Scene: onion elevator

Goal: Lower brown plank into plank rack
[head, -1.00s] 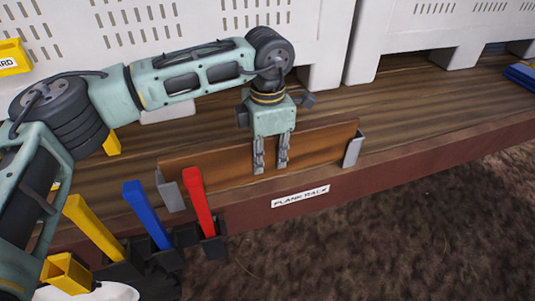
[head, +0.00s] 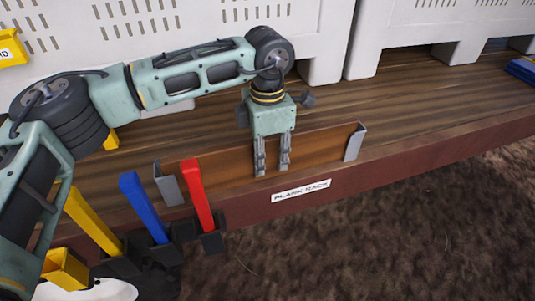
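The brown plank (head: 225,171) stands on its long edge at the front of the wooden shelf, between the two grey end brackets of the plank rack (head: 355,142). Its left end is partly behind the left bracket (head: 168,184). My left gripper (head: 272,168) points down at the plank's middle, with its two fingers over the plank's face, and appears to hold it. The contact behind the fingers is hidden. Whether the plank's lower edge rests on the rack is hard to tell. My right gripper is not in view.
Red (head: 197,195), blue (head: 145,208) and yellow (head: 92,222) handles stand in dark holders at the lower left, close to the left bracket. White slotted crates (head: 180,30) stand behind. A "PLANK RACK" label (head: 301,190) is on the shelf's front edge.

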